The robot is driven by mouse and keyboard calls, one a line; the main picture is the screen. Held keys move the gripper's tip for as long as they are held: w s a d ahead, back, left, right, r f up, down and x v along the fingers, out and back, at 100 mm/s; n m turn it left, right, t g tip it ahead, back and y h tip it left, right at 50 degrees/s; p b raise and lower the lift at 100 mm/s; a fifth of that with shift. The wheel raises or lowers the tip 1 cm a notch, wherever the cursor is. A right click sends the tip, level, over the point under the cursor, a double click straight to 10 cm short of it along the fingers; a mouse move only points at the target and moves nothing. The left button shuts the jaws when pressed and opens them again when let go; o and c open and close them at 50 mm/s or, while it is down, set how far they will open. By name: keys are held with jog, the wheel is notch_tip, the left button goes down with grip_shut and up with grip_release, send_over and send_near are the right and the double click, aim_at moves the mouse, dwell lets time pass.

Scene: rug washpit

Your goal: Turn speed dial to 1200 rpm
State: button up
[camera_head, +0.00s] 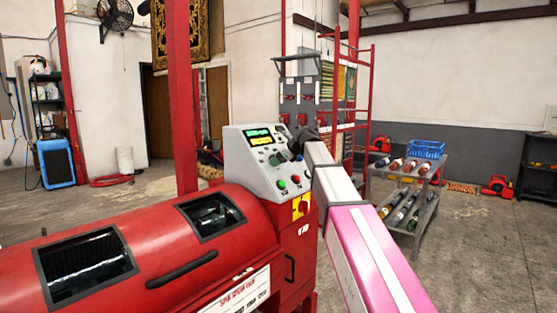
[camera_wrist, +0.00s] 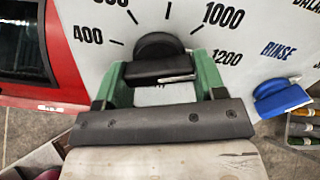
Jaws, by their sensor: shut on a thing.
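The speed dial (camera_wrist: 155,48) is a round black knob with a raised bar on a white panel, in the wrist view. Printed numbers around it include 400, 1000 and 1200, with 1200 at its right. The bar lies nearly level across the picture; I cannot tell which mark it points at. My gripper (camera_wrist: 161,76) has its green fingers at either end of the bar and is shut on the dial. In the head view my gripper (camera_head: 297,143) is at the sloped control panel (camera_head: 251,163), and the dial is hidden behind it.
A blue RINSE knob (camera_wrist: 282,98) sits just right of my gripper in the wrist view. Green and red buttons (camera_head: 282,185) are below on the panel. The red machine drum (camera_head: 110,240) fills the left. A cart (camera_head: 425,206) with bottles and a blue crate (camera_head: 426,149) stands right.

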jog(key=shift+m, duration=1)
jog(key=o, duration=0.9)
jog(key=shift+s, duration=0.1)
jog(key=v, duration=1)
jog(key=shift+s+d+r, duration=0.2)
jog(key=shift+d, duration=0.05)
jog(key=shift+s+d, duration=0.1)
